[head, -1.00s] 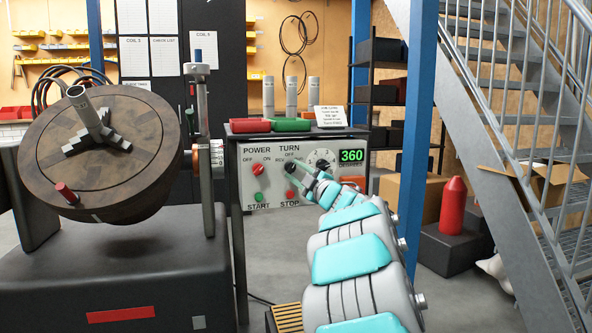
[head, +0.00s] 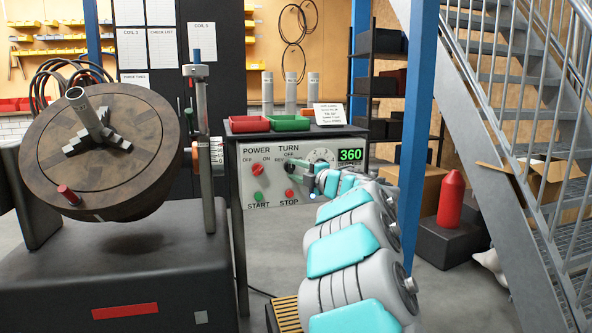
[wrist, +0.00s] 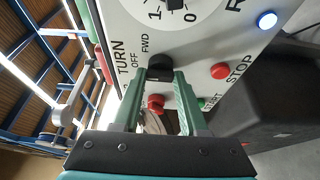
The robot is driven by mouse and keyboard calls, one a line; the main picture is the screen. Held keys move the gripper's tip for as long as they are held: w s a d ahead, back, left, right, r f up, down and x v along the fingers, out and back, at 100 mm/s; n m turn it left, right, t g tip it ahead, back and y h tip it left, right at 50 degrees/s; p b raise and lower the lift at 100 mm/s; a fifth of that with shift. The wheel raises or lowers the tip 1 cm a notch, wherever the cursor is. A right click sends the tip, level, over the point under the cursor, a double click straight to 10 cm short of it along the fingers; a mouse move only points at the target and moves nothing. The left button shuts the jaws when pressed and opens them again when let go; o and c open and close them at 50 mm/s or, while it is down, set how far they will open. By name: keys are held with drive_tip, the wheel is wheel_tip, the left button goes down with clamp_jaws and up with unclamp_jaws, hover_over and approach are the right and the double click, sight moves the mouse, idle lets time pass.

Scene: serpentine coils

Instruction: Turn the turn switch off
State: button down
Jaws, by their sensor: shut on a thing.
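The turn switch (head: 289,167) is a small black knob under the TURN label on the light control panel (head: 262,199). My gripper (head: 297,171) reaches it from the right and partly covers it and its FWD side. In the wrist view the green fingers of my gripper (wrist: 160,74) are shut on the black turn switch (wrist: 160,63), one fingertip on each side. OFF and FWD labels show beside it there. I cannot tell which mark the knob points to.
A red power knob (head: 257,169), green START button (head: 258,196) and red STOP button (wrist: 220,71) are close by. A blue lamp (wrist: 267,20) is lit. The display (head: 350,155) reads 360. A tilted coil turntable (head: 130,180) stands left; a blue post (head: 418,130) stands right.

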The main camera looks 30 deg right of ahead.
idle(0.3)
drive_tip(key=shift+c, duration=2.2)
unclamp_jaws()
drive_tip(key=shift+a, duration=0.1)
drive_tip(key=s, duration=0.7)
drive_tip(key=shift+s+d, duration=0.35)
drive_tip(key=shift+d, duration=0.1)
